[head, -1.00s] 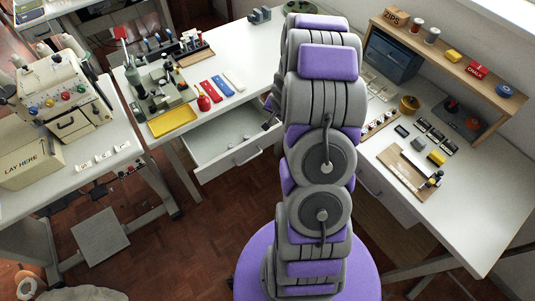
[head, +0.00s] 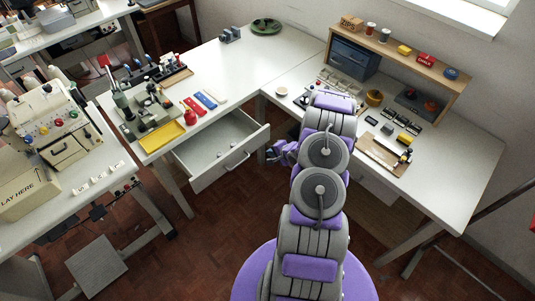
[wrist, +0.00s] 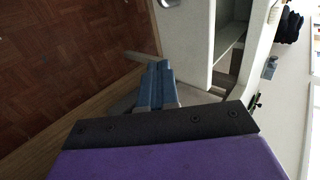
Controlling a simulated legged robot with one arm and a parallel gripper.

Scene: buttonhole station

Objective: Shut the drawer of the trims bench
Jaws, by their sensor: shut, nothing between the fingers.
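The white drawer (head: 256,141) of the bench at the left stands well open, with a bar handle (head: 236,161) on its front and a few small pale items inside. In the wrist view the drawer front (wrist: 188,42) runs down from the top, with part of the open inside (wrist: 231,36) to its right. My gripper (head: 271,153) is shut and empty, just off the right end of the drawer front. Its blue-grey fingers show in the wrist view (wrist: 153,85), close to the end of the front. I cannot tell whether they touch it.
The bench top (head: 240,65) above the drawer holds a yellow tray (head: 162,137) and several tools. A second white bench (head: 450,170) with a shelf stands at the right, its corner close to my arm. The wooden floor (head: 225,225) before the drawer is clear.

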